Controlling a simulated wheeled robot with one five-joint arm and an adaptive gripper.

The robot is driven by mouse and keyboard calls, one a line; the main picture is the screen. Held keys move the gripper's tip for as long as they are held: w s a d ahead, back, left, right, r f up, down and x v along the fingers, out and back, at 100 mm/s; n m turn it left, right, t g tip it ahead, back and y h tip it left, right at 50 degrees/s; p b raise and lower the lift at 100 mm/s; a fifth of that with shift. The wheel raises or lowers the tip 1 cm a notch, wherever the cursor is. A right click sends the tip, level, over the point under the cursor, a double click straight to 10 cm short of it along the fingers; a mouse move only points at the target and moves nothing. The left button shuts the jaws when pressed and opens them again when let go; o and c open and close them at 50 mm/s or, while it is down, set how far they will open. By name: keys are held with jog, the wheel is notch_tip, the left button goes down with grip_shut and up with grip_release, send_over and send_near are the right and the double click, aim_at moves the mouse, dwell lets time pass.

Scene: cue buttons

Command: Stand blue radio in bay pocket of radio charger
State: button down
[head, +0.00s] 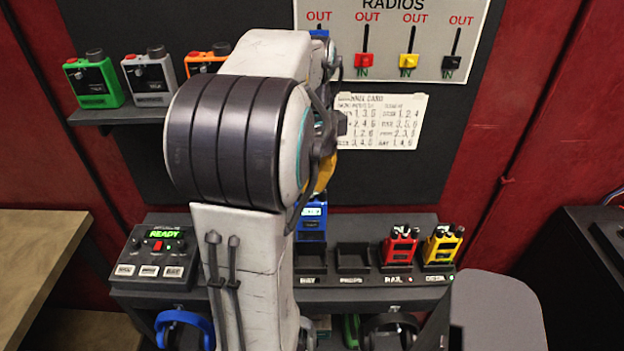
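The blue radio (311,223) shows upright just right of my arm, its left side and top partly hidden by the arm. In the picture it is above the leftmost visible pocket (312,259) of the radio charger (375,296). That pocket's label looks like BAY but is blurred. I cannot tell whether the radio touches the charger. The pocket to its right (352,259) is empty. A red radio (399,246) and a yellow radio (441,246) stand in the two right pockets. My gripper is hidden behind my arm, so its hold cannot be seen.
A control box (157,257) reading READY sits left of the charger. Green (94,82), grey (150,75) and orange (205,63) radios stand on a wall shelf. On the RADIOS board (395,40), the blue slider is at OUT and the others at IN. Headsets hang below.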

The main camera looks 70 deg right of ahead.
aim_at(311, 223)
jog(key=shift+f+b, duration=2.4)
jog(key=shift+f, duration=0.25)
jog(key=shift+f+b, duration=2.45)
jog(key=shift+f, duration=0.9)
dwell(1.4)
jog(key=c, duration=1.3)
grip_release()
jog(key=shift+c, duration=0.2)
